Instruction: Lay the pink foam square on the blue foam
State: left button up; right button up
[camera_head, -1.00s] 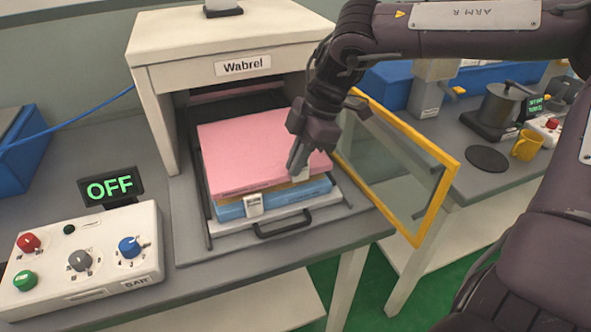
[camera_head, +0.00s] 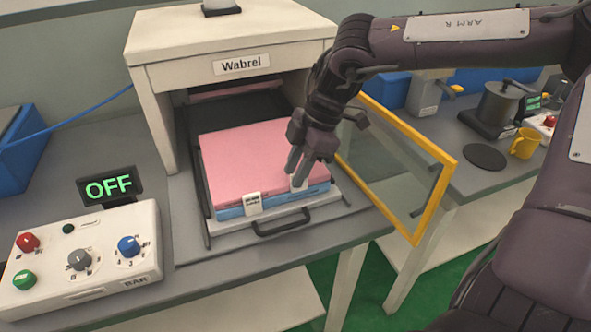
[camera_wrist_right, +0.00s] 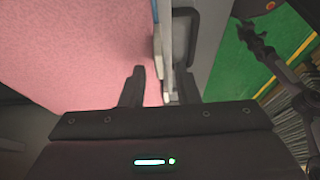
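The pink foam square (camera_head: 250,160) lies flat on the blue foam (camera_head: 283,204) in the drawer of the Wabrel box. Only a thin blue strip shows along the front, below the pink edge. My right gripper (camera_head: 297,170) is over the front right edge of the pink foam, its fingers pointing down. In the right wrist view its two fingers (camera_wrist_right: 162,86) stand apart, one over the pink foam (camera_wrist_right: 85,50) and one past its edge. A pale tab shows between them; they do not appear to pinch the foam. My left gripper is out of view.
The drawer has a dark front handle (camera_head: 282,224). The yellow-framed glass door (camera_head: 405,165) stands open right of the box. A control panel (camera_head: 80,255) and an OFF display (camera_head: 110,186) are at left. A yellow mug (camera_head: 524,144) stands on the right bench.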

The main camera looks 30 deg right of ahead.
jog(key=v, duration=1.1)
jog(key=shift+r, duration=0.15)
